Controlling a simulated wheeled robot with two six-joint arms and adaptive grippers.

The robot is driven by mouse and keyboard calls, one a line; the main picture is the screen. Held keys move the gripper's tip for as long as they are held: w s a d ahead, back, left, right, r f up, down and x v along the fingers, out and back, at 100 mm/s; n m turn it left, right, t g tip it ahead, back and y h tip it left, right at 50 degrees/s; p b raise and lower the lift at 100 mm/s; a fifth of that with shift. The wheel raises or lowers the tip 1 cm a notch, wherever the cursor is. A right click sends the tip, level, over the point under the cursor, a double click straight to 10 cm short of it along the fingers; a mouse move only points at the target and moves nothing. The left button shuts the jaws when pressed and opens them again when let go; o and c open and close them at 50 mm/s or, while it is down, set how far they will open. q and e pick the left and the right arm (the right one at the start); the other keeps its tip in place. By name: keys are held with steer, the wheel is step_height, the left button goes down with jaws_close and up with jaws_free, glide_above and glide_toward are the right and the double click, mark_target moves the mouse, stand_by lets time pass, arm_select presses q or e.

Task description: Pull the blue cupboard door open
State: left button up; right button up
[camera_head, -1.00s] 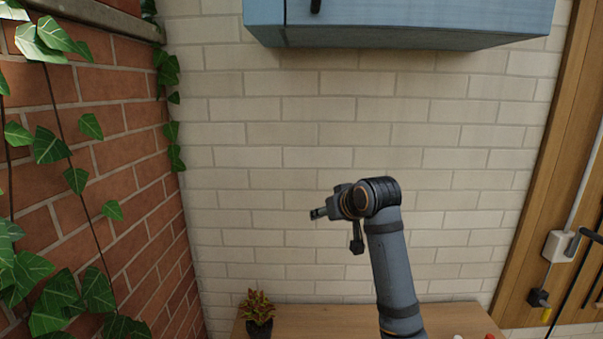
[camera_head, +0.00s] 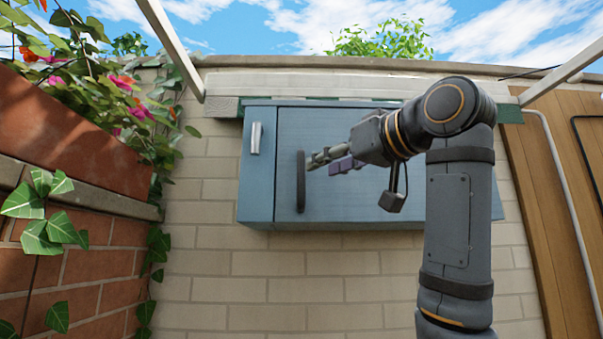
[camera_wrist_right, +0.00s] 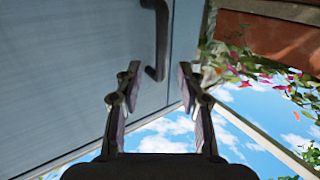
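The blue cupboard (camera_head: 258,200) hangs on the pale brick wall. Its wide door (camera_head: 335,206) looks shut, with a dark vertical bar handle (camera_head: 301,182) near the door's left edge. My right gripper (camera_head: 313,163) is in front of the door, its fingertips close to the right side of the handle. In the right wrist view the gripper (camera_wrist_right: 155,80) is open, with nothing between its fingers, and the handle (camera_wrist_right: 158,45) lies ahead of the fingertips. I cannot tell whether a finger touches it. My left gripper is not in view.
A narrow panel with a silver handle (camera_head: 256,138) is at the cupboard's left. A brick planter with ivy and flowers (camera_head: 88,92) stands at the left. A wooden panel (camera_head: 560,190) is at the right. The wall below the cupboard is clear.

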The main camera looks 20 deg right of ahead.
mark_target(303, 174)
steer(key=p+x, duration=0.4)
steer(key=x, duration=0.4)
steer(key=shift+s+a+r, duration=0.1)
steer(key=shift+a+r, duration=0.05)
steer(key=shift+w, duration=0.4)
jaws_close()
